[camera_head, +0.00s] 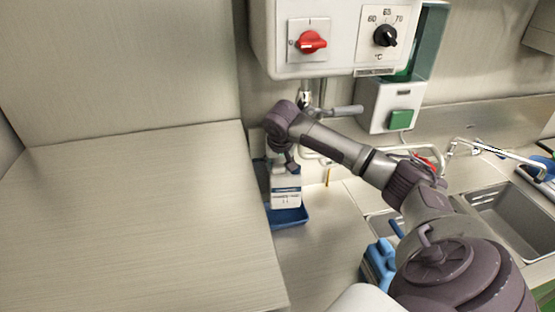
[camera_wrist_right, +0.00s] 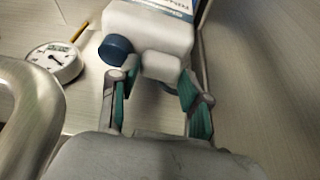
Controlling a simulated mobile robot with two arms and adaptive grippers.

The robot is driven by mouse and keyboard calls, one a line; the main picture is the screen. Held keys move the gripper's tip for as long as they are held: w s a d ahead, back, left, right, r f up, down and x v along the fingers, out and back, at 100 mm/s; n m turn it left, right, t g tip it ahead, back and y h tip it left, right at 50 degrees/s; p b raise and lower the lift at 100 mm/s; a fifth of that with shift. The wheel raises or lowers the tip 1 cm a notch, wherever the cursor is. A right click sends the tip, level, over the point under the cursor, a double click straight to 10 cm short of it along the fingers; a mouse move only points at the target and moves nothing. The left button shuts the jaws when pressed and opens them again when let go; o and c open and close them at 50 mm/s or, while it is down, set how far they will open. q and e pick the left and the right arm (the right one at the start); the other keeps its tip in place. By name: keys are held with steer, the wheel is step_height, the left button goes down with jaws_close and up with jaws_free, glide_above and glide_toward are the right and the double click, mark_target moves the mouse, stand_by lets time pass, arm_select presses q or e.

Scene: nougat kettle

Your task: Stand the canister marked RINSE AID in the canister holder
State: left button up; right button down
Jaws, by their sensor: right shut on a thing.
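A white canister (camera_head: 286,190) with a printed label stands upright at, or just over, the blue canister holder (camera_head: 290,217). I cannot tell whether its base rests in the holder. My right gripper (camera_head: 284,160) is above the canister, shut on its upper part. In the right wrist view the gripper (camera_wrist_right: 152,88) has its teal-padded fingers on both sides of the white handle of the canister (camera_wrist_right: 150,28). A dark blue cap (camera_wrist_right: 115,49) sits beside the handle. The label is partly cut off there. My left gripper is out of view.
A tall steel panel stands close left of the holder. A control box (camera_head: 345,35) with red and black knobs hangs above. A blue container (camera_head: 378,262) stands near my right arm. A round dial (camera_wrist_right: 55,62) lies close by. Sinks (camera_head: 510,215) are at the right.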

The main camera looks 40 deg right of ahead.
mark_target(279, 184)
steer(key=shift+d+f, duration=0.15)
steer(key=shift+f, duration=1.25)
steer(key=shift+f+b, duration=0.3)
steer(key=shift+f, duration=1.45)
steer(key=shift+s+a+f, duration=0.15)
steer(key=shift+f, duration=0.25)
steer(key=shift+s+a+f, duration=0.1)
steer(key=shift+a+f, duration=0.05)
steer(key=shift+f, duration=0.25)
steer(key=c, duration=0.9)
jaws_free()
steer(key=o, duration=0.5)
steer(key=shift+w+d+f, duration=0.1)
steer(key=shift+w+f, duration=0.1)
steer(key=shift+w, duration=0.05)
steer(key=shift+c, duration=0.2)
steer(key=shift+s+f, duration=0.1)
steer(key=shift+s, duration=0.05)
steer(key=v, duration=1.2)
